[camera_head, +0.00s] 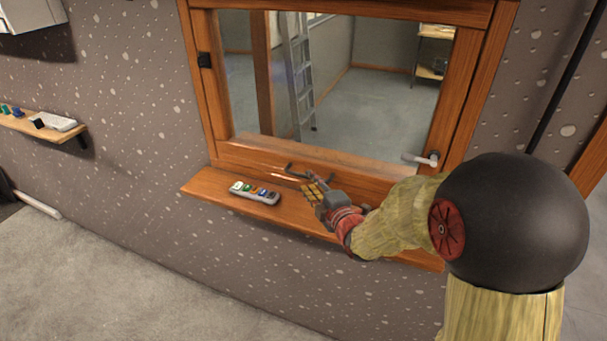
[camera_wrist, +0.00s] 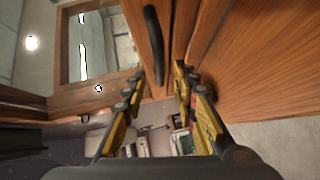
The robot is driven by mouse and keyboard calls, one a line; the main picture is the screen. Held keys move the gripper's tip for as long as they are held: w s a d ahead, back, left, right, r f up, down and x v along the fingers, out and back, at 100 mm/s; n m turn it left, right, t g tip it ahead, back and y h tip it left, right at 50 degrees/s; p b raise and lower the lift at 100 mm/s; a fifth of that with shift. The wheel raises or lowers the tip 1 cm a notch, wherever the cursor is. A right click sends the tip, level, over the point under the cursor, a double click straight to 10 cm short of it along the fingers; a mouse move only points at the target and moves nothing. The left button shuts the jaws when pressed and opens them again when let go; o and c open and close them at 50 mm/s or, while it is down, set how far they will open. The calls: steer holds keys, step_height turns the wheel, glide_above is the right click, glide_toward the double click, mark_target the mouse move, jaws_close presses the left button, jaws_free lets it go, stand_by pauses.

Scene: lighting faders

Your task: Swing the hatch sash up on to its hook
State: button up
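The hatch sash (camera_head: 330,165) is a wooden frame around a large glass pane and appears down in its wooden surround. A pale lever (camera_head: 421,159) is at the sash's lower right. My gripper (camera_head: 311,183) is close to the bar handle, above the ledge. In the wrist view my gripper (camera_wrist: 158,76) has its fingers apart, with the bar handle just beyond the fingertips, roughly between them. I cannot make out the hook.
A wooden ledge (camera_head: 210,187) juts out under the sash, with a grey remote-like box with coloured buttons (camera_head: 254,193) on it. A small shelf (camera_head: 72,130) with several small items is on the wall at left. A ladder (camera_head: 300,75) stands behind the glass. The floor at front left is clear.

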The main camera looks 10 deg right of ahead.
mark_target(306, 178)
steer(key=x, duration=0.5)
steer(key=shift+c, duration=1.4)
steer(key=c, duration=0.4)
jaws_close()
